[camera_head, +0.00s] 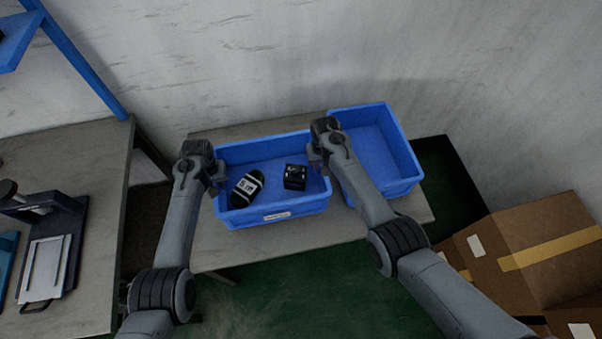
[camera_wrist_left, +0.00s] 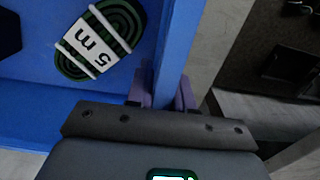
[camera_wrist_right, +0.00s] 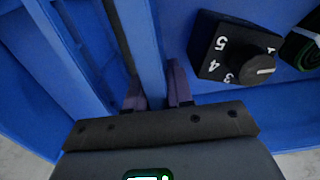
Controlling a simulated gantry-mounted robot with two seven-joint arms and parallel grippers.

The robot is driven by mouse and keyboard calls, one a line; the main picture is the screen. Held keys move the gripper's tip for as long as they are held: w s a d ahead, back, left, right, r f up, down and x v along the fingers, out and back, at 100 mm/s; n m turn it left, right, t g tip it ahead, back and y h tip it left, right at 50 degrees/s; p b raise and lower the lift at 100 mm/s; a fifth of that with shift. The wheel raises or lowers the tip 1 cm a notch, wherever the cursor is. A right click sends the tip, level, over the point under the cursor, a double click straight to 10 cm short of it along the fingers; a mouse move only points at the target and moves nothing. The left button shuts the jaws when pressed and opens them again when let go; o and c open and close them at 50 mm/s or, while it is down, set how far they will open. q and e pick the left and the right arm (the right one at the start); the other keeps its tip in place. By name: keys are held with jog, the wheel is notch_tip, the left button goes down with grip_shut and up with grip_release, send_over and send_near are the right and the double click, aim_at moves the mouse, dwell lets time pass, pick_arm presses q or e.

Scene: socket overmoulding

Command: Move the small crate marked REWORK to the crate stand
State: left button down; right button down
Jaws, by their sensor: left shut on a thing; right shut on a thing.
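A small blue crate (camera_head: 275,210) with a white label on its front is at the left of a grey stand top (camera_head: 290,240); the label's text is too small to read. My left gripper (camera_head: 216,180) is shut on the crate's left wall, which also shows between the fingers in the left wrist view (camera_wrist_left: 174,45). My right gripper (camera_head: 319,163) is shut on its right wall, seen in the right wrist view (camera_wrist_right: 146,45). The crate looks level; I cannot tell whether it touches the surface. Inside lie a coiled cable marked 5 m (camera_head: 247,187) and a black dial box (camera_head: 295,177).
A second blue crate (camera_head: 403,150), empty where visible, stands close on the right. A grey workbench (camera_head: 95,190) with a black fixture (camera_head: 55,230) is at left. Cardboard boxes (camera_head: 540,230) are at lower right. A wall stands behind.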

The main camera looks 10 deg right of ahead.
pick_arm(q)
jog(key=shift+f, duration=0.15)
pick_arm(e)
jog(key=shift+f, duration=0.15)
